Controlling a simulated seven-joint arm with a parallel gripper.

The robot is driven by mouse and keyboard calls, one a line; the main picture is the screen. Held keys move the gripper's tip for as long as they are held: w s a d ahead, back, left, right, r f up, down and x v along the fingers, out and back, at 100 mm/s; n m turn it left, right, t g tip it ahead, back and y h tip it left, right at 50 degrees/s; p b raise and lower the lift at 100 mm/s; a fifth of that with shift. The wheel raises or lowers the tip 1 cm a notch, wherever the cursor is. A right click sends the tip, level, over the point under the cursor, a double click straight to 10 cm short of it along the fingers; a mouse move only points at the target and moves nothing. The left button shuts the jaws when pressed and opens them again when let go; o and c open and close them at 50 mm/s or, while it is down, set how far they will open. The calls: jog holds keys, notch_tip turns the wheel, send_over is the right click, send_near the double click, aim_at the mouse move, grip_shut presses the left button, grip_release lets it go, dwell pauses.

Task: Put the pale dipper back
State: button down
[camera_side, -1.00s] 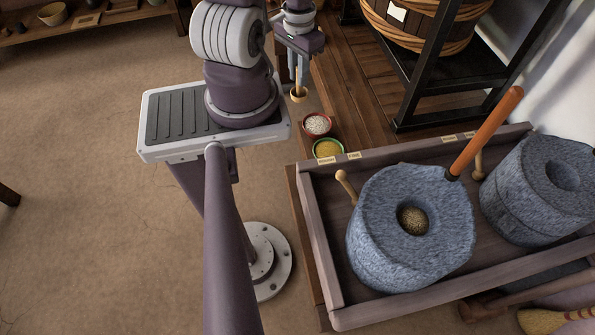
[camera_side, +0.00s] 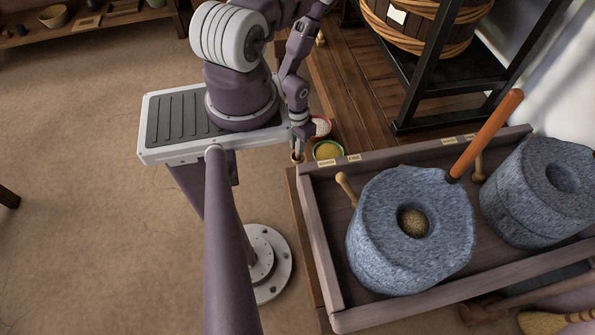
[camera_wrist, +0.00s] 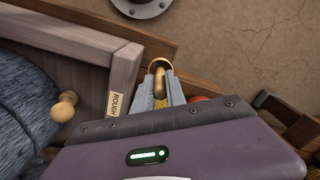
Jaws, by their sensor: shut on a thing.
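My gripper (camera_side: 299,141) is shut on the handle of a small pale wooden dipper (camera_side: 297,157). Whether the cup touches anything below is not clear. A label on the tray edge reads ROUGH (camera_wrist: 115,103) in the wrist view.
A green-rimmed bowl of yellow grain (camera_side: 328,151) and a red-rimmed bowl of white grain (camera_side: 321,127), partly covered by my arm, stand beside the tray. Two stone querns (camera_side: 378,243) (camera_side: 533,203) with wooden pegs fill the tray. Small labels (camera_side: 354,158) line its edge.

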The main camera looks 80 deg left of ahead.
aim_at(297, 159)
notch_tip(297, 159, down, 9)
jog(key=shift+f, duration=0.1)
jog(key=c, duration=1.4)
grip_release()
jog(key=shift+o, duration=0.2)
